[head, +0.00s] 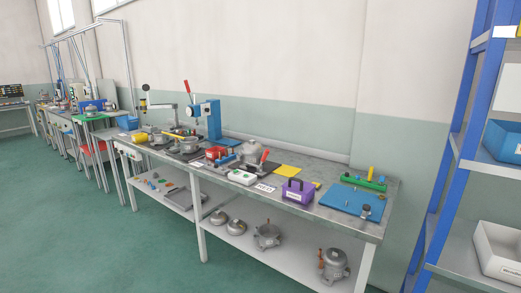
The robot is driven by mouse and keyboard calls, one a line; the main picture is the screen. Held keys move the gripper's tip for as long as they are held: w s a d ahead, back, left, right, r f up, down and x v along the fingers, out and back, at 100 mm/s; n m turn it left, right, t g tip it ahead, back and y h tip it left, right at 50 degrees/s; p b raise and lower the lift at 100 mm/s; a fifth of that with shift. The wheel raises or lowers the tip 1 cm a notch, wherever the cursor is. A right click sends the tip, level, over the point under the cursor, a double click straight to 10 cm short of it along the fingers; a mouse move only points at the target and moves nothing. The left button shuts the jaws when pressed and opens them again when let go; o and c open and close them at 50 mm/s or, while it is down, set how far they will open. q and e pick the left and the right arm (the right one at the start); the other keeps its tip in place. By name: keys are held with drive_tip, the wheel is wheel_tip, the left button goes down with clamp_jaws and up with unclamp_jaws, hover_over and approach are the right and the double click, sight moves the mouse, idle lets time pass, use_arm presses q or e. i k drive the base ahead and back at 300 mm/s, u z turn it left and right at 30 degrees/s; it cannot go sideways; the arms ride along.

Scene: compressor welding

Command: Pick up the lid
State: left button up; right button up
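Two rounded grey metal pieces that look like lids lie on the lower shelf of the long workbench: one lid (218,216) and, just right of it, a second lid (236,227). I cannot tell which of them is the task's lid. Right of them on the same shelf are an open grey housing (267,236) and a taller closed grey compressor (334,265). A grey domed compressor part (254,152) stands on the bench top. Neither of my grippers is in view.
The bench top (370,231) carries a blue press (208,119), a purple box (298,191) and a blue board (357,201). A blue-framed rack (451,145) stands at the right with a white bin (497,249). The green floor before the bench is clear.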

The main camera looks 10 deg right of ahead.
sight(252, 148)
drive_tip(key=z, duration=0.55)
drive_tip(key=i, duration=1.65)
drive_tip(key=u, duration=0.35)
